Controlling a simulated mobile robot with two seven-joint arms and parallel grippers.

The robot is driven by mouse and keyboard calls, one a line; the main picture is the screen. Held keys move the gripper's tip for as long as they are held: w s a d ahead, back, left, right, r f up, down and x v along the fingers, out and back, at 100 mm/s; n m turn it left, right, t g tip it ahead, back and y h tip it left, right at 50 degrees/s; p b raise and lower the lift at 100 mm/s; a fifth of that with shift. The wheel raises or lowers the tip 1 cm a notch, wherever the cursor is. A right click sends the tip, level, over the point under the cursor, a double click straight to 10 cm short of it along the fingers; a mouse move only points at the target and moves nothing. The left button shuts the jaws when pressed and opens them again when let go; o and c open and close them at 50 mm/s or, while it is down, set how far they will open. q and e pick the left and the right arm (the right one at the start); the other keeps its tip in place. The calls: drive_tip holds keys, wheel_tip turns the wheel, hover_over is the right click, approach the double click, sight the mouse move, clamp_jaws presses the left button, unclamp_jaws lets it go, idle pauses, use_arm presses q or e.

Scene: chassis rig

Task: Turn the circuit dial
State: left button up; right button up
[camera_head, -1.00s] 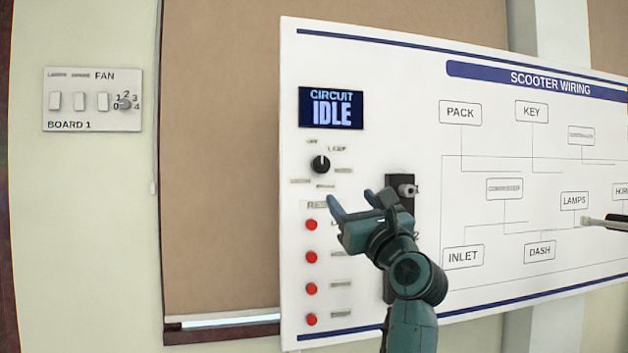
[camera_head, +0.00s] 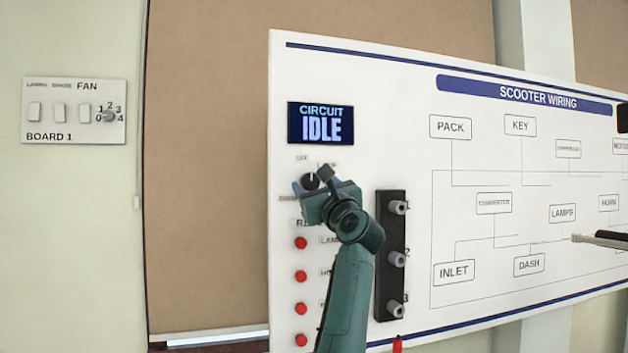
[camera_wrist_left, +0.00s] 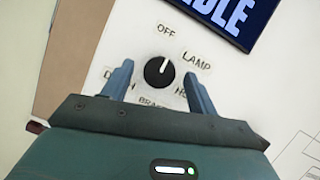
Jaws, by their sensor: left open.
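The circuit dial (camera_head: 311,181) is a round black knob with a white mark, below the display (camera_head: 321,123) reading CIRCUIT IDLE. In the left wrist view the dial (camera_wrist_left: 159,72) has its mark pointing roughly up at the word OFF. LAMP is to its upper right. My left gripper (camera_head: 311,178) is in front of the board at the dial. Its fingers (camera_wrist_left: 159,74) are open, one on each side of the dial, with visible gaps. Several labels around the dial are partly hidden by the fingers. My right gripper does not show.
Red buttons (camera_head: 301,243) run in a column below the dial. The wiring diagram fills the board's right. A dark rod with a pale tip (camera_head: 600,240) juts in at right. A switch panel (camera_head: 74,111) hangs at left.

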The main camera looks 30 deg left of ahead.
use_arm(q)
drive_tip(key=shift+w+a+r, duration=0.2)
drive_tip(key=shift+w+a, duration=0.05)
drive_tip(key=shift+a, duration=0.15)
drive_tip(key=c, duration=1)
